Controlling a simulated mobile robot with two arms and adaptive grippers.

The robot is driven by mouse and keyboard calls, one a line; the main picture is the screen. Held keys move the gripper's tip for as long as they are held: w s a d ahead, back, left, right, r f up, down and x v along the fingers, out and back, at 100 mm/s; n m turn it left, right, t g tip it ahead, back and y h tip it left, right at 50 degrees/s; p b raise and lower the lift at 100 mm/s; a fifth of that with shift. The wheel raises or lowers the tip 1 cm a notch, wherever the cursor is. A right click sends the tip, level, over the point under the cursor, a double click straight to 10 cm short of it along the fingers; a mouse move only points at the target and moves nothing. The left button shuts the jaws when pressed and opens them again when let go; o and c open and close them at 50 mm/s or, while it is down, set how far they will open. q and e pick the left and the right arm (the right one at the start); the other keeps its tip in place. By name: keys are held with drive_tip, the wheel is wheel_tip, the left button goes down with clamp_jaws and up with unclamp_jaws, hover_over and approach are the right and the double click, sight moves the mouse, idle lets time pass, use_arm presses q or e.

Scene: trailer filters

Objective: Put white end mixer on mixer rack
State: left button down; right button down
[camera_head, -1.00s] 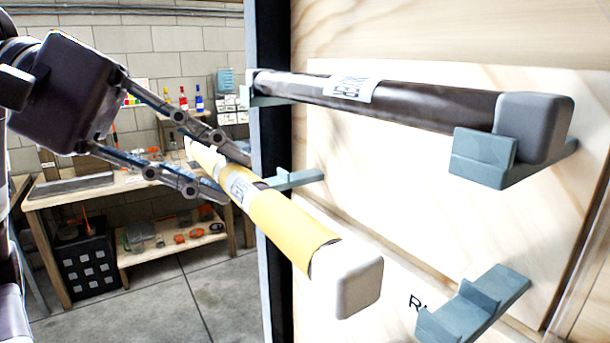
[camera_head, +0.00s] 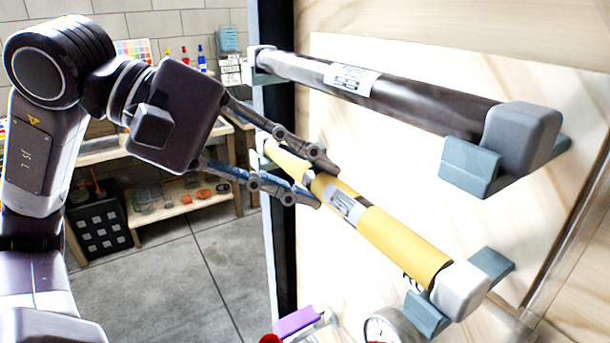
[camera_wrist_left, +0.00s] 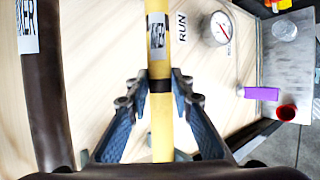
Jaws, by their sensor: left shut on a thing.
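The white end mixer (camera_head: 395,234) is a yellow tube with a label, a dark band and a white end cap (camera_head: 460,290). My left gripper (camera_head: 318,182) is shut around its middle; the tube also runs between the fingers in the left wrist view (camera_wrist_left: 161,105). The mixer slopes down toward the near right. Its white cap is at the lower grey-blue bracket of the mixer rack (camera_head: 428,314), overlapping it in view; I cannot tell whether it rests there. The far end is close to the far bracket, partly hidden by the gripper. My right gripper is not in view.
A dark mixer with grey ends (camera_head: 415,104) lies on the upper brackets (camera_head: 468,168), just above. A round gauge (camera_head: 388,327), a purple object (camera_head: 296,321) and a red cup (camera_head: 270,339) are below. A workbench (camera_head: 165,196) stands behind.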

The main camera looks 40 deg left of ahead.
use_arm(q)
drive_tip(key=shift+f, duration=0.1)
drive_tip(key=c, duration=2)
unclamp_jaws()
drive_tip(key=shift+o, duration=1.3)
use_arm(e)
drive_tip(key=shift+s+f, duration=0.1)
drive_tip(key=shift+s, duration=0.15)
